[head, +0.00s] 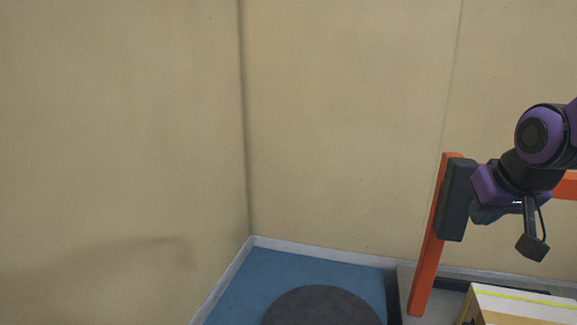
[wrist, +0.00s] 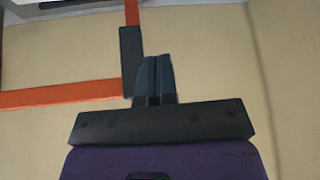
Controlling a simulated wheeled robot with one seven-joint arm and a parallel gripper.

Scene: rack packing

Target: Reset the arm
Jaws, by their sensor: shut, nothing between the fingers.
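My gripper (wrist: 155,72) shows in the wrist view with its two dark fingers side by side, closed together and holding nothing. Behind the fingers are the wide dark palm and a purple wrist part. In the head view my purple and black arm is raised at the right edge, in front of an orange rack frame (head: 430,255). The orange frame also shows in the wrist view (wrist: 60,97), beyond and to the left of the fingers.
A box (head: 520,305) with a pale top and a yellow stripe sits below my arm at the bottom right. Beige walls (head: 340,120) meet in a corner left of the rack. Blue floor (head: 260,280) shows at the bottom. The space left of the arm is open.

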